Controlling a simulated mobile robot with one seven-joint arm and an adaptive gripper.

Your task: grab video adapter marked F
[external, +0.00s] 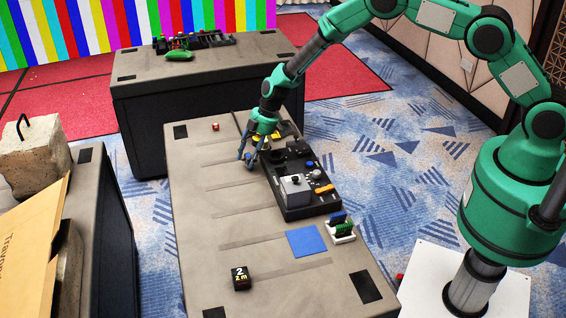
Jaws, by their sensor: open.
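No letter F can be read in this view, so I cannot tell which thing is the video adapter marked F. My gripper (249,159) is open and points down at the left edge of the black device panel (308,211) on the near grey case (205,212). Its fingers are apart, and a small dark or blue spot shows between them, too small to identify. A white holder (343,239) with blue and green upright pieces stands right of the panel's near end. A small red object (215,127) lies at the case's far left.
A black cube marked 2 (240,278) and a flat blue square (307,242) lie toward the near end. A second grey case (190,75) stands behind, bearing a green item (178,55). A concrete block (35,150) is at left. The case's left side is mostly clear.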

